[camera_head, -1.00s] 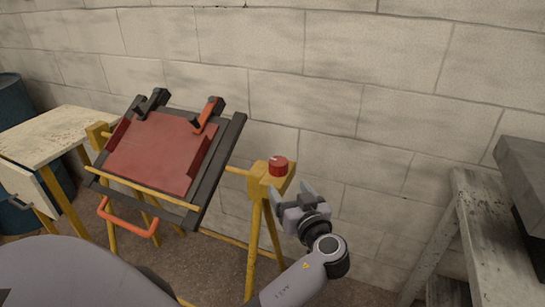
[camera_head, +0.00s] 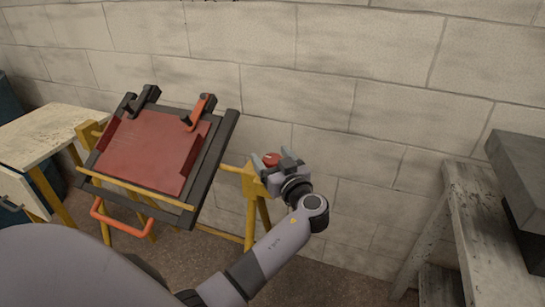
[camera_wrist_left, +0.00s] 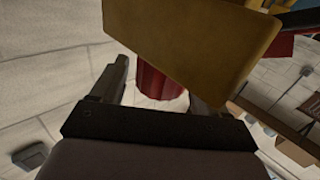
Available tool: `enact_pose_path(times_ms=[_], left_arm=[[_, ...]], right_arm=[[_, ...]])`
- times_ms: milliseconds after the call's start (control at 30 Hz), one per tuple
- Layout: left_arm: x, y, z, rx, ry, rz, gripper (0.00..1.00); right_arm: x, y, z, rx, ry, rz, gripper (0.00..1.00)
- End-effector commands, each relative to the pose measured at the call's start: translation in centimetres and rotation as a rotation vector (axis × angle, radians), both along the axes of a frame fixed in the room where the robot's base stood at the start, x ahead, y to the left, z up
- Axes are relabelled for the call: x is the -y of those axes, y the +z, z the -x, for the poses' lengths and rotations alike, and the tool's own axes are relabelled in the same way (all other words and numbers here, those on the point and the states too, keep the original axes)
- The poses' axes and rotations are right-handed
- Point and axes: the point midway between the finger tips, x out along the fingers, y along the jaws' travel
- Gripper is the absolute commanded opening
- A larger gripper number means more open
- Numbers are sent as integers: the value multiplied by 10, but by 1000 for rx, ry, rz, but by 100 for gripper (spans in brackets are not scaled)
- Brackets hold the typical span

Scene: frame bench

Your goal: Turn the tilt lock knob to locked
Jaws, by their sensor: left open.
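The red tilt lock knob (camera_head: 271,159) sits on the yellow post head (camera_head: 252,183) at the right side of the tilting frame. My left gripper (camera_head: 277,166) is at the knob and partly covers it in the head view. In the left wrist view the ribbed red knob (camera_wrist_left: 158,86) shows between the two spread fingers of the left gripper (camera_wrist_left: 163,88), with the yellow post head (camera_wrist_left: 195,35) beyond. The fingers are open, one on each side; I cannot tell whether they touch the knob. My right gripper is not in view.
The tilted frame (camera_head: 216,165) holds a red panel (camera_head: 150,150) under clamps, with an orange handle (camera_head: 120,222) below. A pale table (camera_head: 50,130) stands left, a grey bench (camera_head: 478,220) right. A block wall closes the back.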

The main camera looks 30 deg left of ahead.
Motion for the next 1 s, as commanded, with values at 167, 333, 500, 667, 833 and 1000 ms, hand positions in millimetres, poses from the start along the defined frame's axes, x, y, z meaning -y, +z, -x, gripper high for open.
enact_pose_path(times_ms=[167,333,500,667,833,1000], left_arm=[[0,0,0,0,0,0,75],[0,0,0,0,0,0,26],[0,0,0,-1,-2,-1,24],[0,-1,1,-1,-26,-1,24],[-1,-2,1,1,-100,-1,24],[-1,-2,2,2,-226,-3,24]], right_arm=[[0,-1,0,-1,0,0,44],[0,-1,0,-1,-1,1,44],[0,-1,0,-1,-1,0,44],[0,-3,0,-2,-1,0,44],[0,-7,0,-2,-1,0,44],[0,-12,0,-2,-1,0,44]])
